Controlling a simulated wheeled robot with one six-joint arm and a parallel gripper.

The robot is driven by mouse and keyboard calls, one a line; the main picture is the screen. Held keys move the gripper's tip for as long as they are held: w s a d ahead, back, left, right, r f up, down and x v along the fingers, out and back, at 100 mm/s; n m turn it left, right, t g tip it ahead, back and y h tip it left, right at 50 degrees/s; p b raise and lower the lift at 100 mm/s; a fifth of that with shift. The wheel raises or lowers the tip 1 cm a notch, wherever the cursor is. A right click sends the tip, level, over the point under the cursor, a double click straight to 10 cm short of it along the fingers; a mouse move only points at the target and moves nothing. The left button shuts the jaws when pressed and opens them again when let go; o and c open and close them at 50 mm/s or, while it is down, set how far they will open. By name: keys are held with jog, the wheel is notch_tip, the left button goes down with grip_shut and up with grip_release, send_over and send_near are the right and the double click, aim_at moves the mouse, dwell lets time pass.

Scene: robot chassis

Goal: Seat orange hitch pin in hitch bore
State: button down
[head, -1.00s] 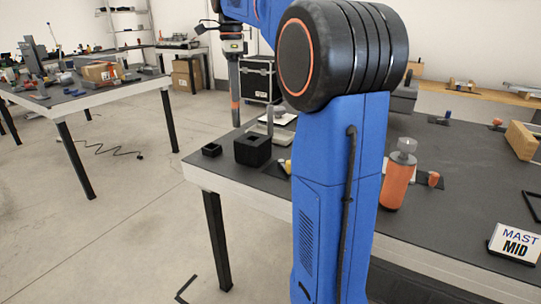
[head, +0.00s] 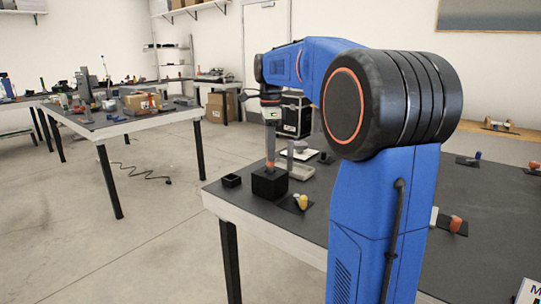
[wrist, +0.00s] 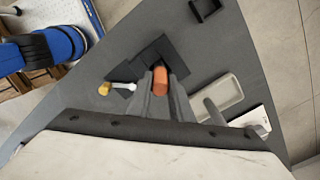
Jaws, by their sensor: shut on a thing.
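The orange hitch pin (head: 270,165) is in my gripper (head: 270,155), right at the top of a black block (head: 270,185) near the table's left corner. In the wrist view the pin (wrist: 160,78) shows between the two grey fingers of my gripper (wrist: 162,88), which are shut on it. The dark block (wrist: 158,50) lies beyond the pin there. No bore opening is visible; the pin and fingers cover the middle of the block top. I cannot tell how far the pin's lower end goes into the block.
A small open black box (head: 232,181) stands left of the block. A yellow-topped piece (head: 302,201) lies on a dark plate to its right. A grey stand (head: 299,170) is just behind. The table's left edge is close by.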

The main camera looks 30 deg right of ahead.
jog(key=shift+f, duration=0.75)
jog(key=c, duration=1.6)
grip_release()
jog(key=shift+f, duration=0.1)
